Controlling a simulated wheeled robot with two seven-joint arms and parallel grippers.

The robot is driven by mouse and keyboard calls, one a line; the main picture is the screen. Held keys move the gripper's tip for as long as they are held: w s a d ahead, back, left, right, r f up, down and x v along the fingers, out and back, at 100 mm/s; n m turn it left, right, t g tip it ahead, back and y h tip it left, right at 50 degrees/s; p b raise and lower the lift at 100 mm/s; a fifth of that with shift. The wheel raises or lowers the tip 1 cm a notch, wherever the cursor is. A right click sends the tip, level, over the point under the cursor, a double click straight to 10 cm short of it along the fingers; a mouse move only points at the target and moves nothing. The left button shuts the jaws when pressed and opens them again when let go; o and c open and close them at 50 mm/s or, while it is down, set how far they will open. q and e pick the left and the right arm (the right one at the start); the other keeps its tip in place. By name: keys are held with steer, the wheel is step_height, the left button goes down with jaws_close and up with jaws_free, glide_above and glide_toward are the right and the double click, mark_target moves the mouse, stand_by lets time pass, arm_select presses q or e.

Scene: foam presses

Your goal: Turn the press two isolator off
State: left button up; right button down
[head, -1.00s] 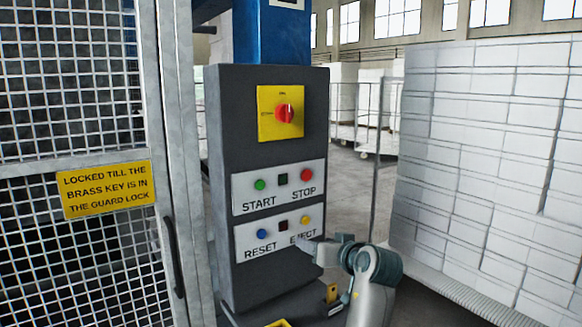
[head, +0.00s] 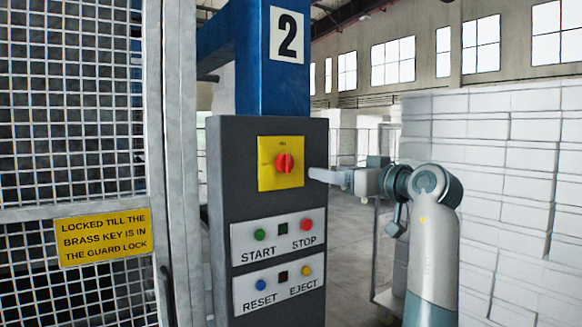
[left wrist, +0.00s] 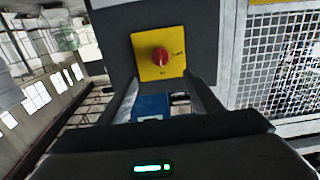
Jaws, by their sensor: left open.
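The press two isolator is a red rotary knob (head: 284,162) on a yellow plate (head: 265,182), high on the dark grey control column (head: 226,165). Its grip looks upright, towards the small mark at the plate's top; the lettering is blurred. My left gripper (head: 313,174) is just right of the plate in the head view, on the arm rising at lower right. In the left wrist view, the open, empty fingers (left wrist: 161,78) point at the plate, with the knob (left wrist: 160,57) seen ahead between them, apart from both. My right gripper is out of view.
Below the isolator are a START/STOP panel (head: 278,239) and a RESET/EJECT panel (head: 279,284). A blue post with a 2 sign (head: 287,35) rises above. A mesh guard (head: 75,120) stands left, stacked white blocks (head: 505,180) right.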

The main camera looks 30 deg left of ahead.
mark_target(289, 165)
arm_select(q)
steer(key=shift+a, duration=0.1)
steer(key=p+x, duration=0.9)
steer(key=x, duration=0.6)
steer(key=shift+w+a+r, duration=0.15)
steer(key=shift+a+r, duration=0.05)
steer(key=shift+a, duration=0.1)
steer(key=shift+x, duration=0.75)
steer(key=shift+f, duration=0.2)
steer(key=c, duration=1.1)
